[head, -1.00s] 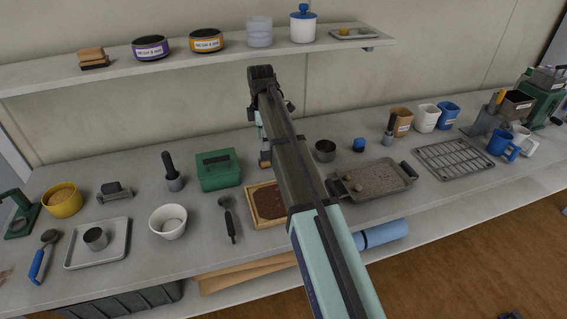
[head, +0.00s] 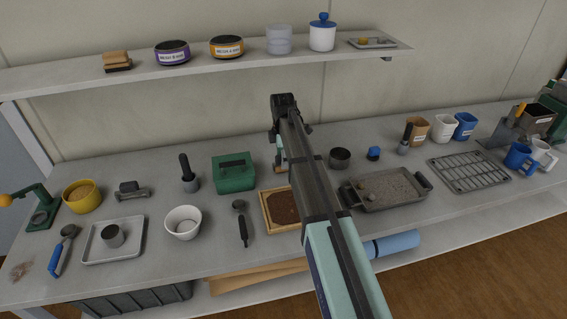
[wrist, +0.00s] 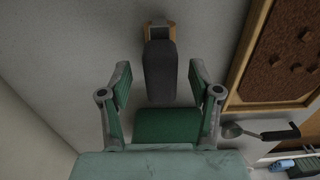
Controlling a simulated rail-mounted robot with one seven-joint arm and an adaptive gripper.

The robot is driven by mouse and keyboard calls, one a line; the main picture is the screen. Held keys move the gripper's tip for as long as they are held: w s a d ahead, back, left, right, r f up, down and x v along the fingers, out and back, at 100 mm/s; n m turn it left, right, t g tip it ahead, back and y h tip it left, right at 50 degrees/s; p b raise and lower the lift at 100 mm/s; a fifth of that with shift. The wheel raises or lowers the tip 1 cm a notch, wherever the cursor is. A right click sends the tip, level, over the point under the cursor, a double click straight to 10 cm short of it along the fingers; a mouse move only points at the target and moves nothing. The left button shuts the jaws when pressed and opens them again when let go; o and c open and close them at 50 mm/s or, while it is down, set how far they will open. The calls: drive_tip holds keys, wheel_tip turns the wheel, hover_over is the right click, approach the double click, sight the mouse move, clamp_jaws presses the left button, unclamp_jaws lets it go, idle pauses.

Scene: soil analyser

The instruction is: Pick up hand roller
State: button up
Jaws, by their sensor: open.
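What looks like the hand roller (wrist: 160,70) stands on the worktop in the wrist view, with a dark grey handle and an orange-brown end around a pale part. In the head view only a small brown part of it (head: 280,168) shows beside my arm; the rest is hidden. My gripper (wrist: 159,78) is open, with one green-padded finger on each side of the handle. The handle lies between the fingers in the picture, with clear gaps on both sides. I cannot tell the depth between them.
A green box (head: 234,174) stands left of the roller and a wooden soil tray (head: 264,208) in front. The shelf (head: 200,72) runs above the back of the worktop.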

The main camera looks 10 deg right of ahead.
drive_tip(key=shift+d+f+p, duration=0.2)
drive_tip(key=shift+f+p, duration=0.25)
drive_tip(key=shift+f, duration=1.4)
clamp_jaws()
